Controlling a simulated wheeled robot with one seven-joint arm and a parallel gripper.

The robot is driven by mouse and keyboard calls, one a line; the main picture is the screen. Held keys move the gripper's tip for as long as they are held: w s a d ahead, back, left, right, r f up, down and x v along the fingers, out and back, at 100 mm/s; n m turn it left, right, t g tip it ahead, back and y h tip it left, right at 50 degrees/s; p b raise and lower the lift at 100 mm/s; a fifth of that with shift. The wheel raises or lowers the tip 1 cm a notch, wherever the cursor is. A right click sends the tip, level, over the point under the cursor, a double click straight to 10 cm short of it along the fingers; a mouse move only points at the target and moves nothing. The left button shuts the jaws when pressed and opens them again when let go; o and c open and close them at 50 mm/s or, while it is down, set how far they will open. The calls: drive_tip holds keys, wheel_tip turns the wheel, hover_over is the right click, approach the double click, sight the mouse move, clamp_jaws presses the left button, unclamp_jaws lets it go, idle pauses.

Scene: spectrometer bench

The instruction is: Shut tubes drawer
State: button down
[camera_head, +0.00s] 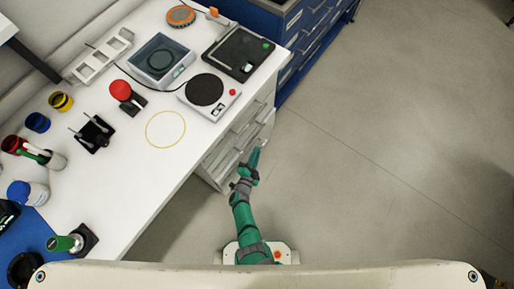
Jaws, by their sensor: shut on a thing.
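A light grey drawer unit (213,170) stands under the white bench, its front facing right and its bar handles showing as thin lines. The view is too small to tell which drawer is the tubes drawer or how far any drawer stands out. My green arm reaches up from the bottom middle. My gripper (257,157) is at the front of the drawer unit, near the handles. Its jaws are shut on what looks like a drawer handle; the fingers hide the contact.
A blue cabinet (300,30) stands beyond the drawers. The grey floor (390,120) to the right is clear.

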drive_tip(key=shift+w+a, duration=0.65)
drive_tip(key=shift+a, duration=0.25)
drive_tip(key=c, duration=1.8)
unclamp_jaws()
drive_tip(key=shift+c, duration=0.2)
drive_tip(key=v, duration=1.1)
drive_tip(key=shift+d, duration=0.1)
